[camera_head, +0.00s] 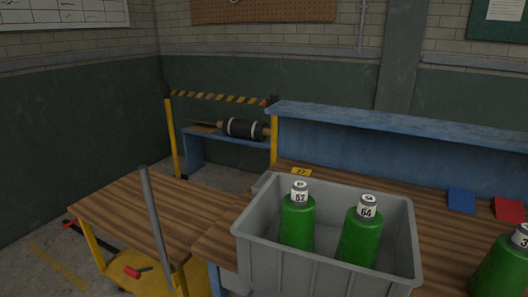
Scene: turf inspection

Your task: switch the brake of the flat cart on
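What looks like the flat cart stands at lower left, with a brown slatted wooden top (115,205) and yellow legs (92,247). A grey upright pole (153,215) rises in front of it. A small red-ended lever (132,272) shows low at its front, and another red piece (70,223) shows at its left edge. I cannot tell which of these is the brake or how it is set. Neither of my grippers is in view.
A grey crate (330,276) holding two green bottles stands on a wooden bench (440,240) to the right. Another green bottle (502,268) stands at far right. A striped barrier (218,97) and a blue rack with a dark roller (243,128) are behind.

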